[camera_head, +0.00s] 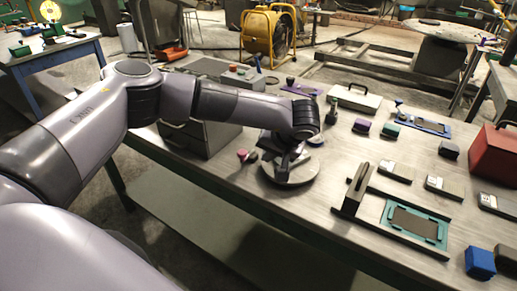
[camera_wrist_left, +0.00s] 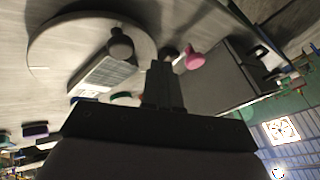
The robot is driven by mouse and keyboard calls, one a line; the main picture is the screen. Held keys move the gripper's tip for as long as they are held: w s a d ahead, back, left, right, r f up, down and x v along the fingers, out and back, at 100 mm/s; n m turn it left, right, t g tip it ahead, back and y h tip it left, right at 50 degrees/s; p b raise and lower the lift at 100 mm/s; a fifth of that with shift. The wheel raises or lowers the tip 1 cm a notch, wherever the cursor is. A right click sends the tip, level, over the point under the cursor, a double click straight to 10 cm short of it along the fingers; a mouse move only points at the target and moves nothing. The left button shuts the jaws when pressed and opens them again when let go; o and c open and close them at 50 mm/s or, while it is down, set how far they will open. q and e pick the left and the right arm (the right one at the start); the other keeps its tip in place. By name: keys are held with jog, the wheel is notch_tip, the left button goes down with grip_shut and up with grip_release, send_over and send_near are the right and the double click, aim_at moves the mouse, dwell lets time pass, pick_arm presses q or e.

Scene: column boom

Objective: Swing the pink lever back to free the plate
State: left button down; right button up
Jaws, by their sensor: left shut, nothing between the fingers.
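A pink knob (camera_head: 242,155), which looks like the end of the pink lever, stands at the left of a pale round disc (camera_head: 292,176) on the workbench. In the left wrist view the pink knob (camera_wrist_left: 195,57) is just right of my fingertips, with a gap between. My left gripper (camera_head: 283,163) points down over the disc and hides part of it. In the wrist view its fingers (camera_wrist_left: 162,75) are together and empty. There the disc (camera_wrist_left: 50,50) lies at upper left, with a dark knob (camera_wrist_left: 121,47) and a grey rectangular plate (camera_wrist_left: 100,75) showing against it. The lever's arm is mostly hidden.
A dark box (camera_head: 200,137) stands behind and left of the disc. A slotted dark block (camera_head: 356,190) and a teal-framed panel (camera_head: 412,222) lie to the right. A blue block (camera_head: 480,262) and a red box (camera_head: 493,150) are farther right. The bench's front strip is clear.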

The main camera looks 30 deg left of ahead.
pick_arm(q)
jog(key=v, duration=0.9)
jog(key=shift+s+a+r+b, duration=0.2)
jog(key=shift+s+a+b, duration=0.05)
jog(key=shift+b, duration=0.2)
